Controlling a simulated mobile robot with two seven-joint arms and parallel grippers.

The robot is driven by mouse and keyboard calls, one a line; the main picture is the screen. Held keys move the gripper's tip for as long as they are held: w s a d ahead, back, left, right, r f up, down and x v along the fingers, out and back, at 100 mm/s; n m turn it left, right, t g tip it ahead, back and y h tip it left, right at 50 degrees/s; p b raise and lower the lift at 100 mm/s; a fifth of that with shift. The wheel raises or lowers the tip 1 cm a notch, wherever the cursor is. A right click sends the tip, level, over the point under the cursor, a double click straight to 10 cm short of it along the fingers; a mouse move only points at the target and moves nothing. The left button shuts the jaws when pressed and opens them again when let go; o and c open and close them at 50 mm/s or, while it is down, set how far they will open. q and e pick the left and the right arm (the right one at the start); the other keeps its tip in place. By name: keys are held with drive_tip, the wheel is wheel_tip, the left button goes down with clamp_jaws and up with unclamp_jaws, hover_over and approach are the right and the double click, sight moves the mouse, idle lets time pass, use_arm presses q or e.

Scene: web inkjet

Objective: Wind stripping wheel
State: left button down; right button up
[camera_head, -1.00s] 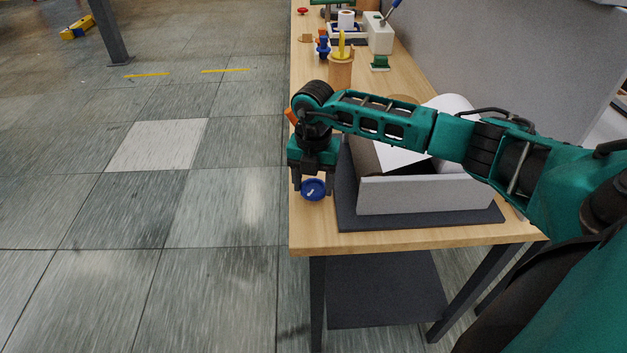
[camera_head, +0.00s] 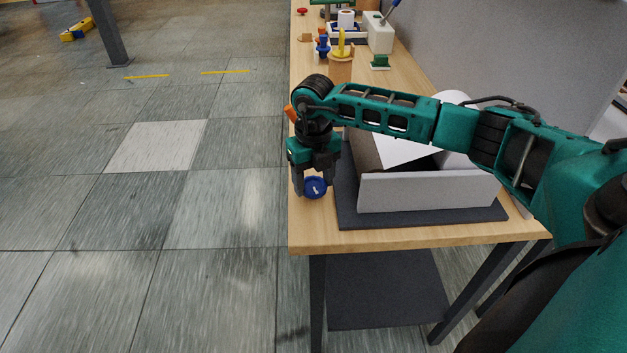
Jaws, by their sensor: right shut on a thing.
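The blue round wheel (camera_head: 315,188) with a small white mark on its face is at the left edge of the wooden table, beside the white open-topped machine (camera_head: 425,193). My right gripper (camera_head: 314,186) points down over the wheel, with its fingers at the wheel's sides, shut on it. White paper (camera_head: 398,150) slopes inside the machine, and a roll behind it is partly hidden by my right arm. My left gripper is not in view.
The machine stands on a dark mat (camera_head: 420,217) on the wooden table (camera_head: 400,239). Farther back are a wooden cup (camera_head: 341,68), a blue item (camera_head: 323,47), a green block (camera_head: 380,62) and a white container (camera_head: 379,34). A grey partition (camera_head: 500,50) runs along the right. The floor at left is open.

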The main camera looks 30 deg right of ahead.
drive_tip(key=n+b, duration=0.1)
drive_tip(key=n, duration=0.4)
drive_tip(key=shift+n+b, duration=0.3)
drive_tip(key=n+b, duration=0.1)
drive_tip(key=n, duration=0.4)
drive_tip(key=shift+w+d, duration=0.1)
drive_tip(key=n+b, duration=0.1)
drive_tip(key=n, duration=0.2)
drive_tip(key=shift+n, duration=0.3)
drive_tip(key=o, duration=1.1)
drive_tip(key=shift+c, duration=0.2)
drive_tip(key=shift+r, duration=0.15)
